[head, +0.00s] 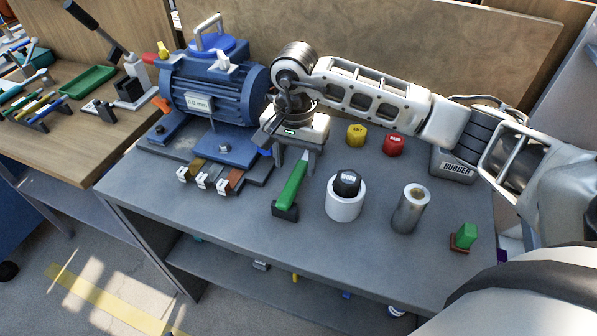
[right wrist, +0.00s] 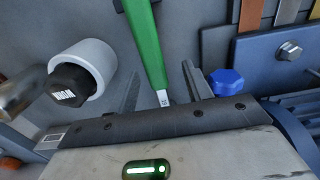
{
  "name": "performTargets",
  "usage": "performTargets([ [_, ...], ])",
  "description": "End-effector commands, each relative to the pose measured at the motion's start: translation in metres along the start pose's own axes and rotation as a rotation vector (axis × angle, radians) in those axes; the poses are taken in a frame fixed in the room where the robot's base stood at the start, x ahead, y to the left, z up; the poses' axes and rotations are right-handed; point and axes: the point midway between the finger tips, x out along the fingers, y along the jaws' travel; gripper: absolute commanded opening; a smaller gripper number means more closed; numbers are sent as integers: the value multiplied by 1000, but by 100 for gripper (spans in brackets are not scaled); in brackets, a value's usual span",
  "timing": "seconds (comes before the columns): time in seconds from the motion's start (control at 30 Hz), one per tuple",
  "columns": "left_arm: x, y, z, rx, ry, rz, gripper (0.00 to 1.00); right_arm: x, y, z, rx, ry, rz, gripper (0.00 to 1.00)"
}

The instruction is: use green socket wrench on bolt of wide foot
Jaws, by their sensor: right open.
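The green socket wrench (head: 291,187) lies on the bench with its green handle toward a black holder (head: 285,212). In the right wrist view its green handle (right wrist: 147,42) and pale marked end (right wrist: 163,98) show between my fingers. My right gripper (head: 293,163) is open above the wrench's far end, with a finger on either side; it also shows in the right wrist view (right wrist: 162,82). The blue motor (head: 215,90) stands on blue feet, one with a bolt (head: 225,148). I cannot tell which foot is the wide one. My left gripper is out of view.
A white cup with a black cap (head: 345,196), a metal cylinder (head: 411,208) and a green block (head: 465,236) stand to the right. Yellow (head: 356,135) and red (head: 393,145) knobs stand behind. Coloured strips (head: 207,178) lie left of the wrench.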

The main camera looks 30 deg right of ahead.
Motion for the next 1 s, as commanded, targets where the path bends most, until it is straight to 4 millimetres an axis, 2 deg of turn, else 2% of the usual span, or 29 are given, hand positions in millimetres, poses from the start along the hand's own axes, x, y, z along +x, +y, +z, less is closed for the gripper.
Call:
performTargets([
  [0.2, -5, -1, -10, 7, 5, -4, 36, 28, 9, 4, 1, -5, 6, 50],
  [0.33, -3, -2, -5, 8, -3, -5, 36, 45, 7, 3, 2, -2, 1, 50],
  [0.63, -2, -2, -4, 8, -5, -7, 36, 50, 7, 3, 1, -1, 0, 50],
  [0.8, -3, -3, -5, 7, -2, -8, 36, 50, 7, 3, 1, -1, 1, 3],
  [0.83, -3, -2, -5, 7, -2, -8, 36, 50, 7, 3, 1, -1, 1, 0],
  [1.0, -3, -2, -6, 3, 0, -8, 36, 49, 7, 2, 1, 0, -1, 0],
])
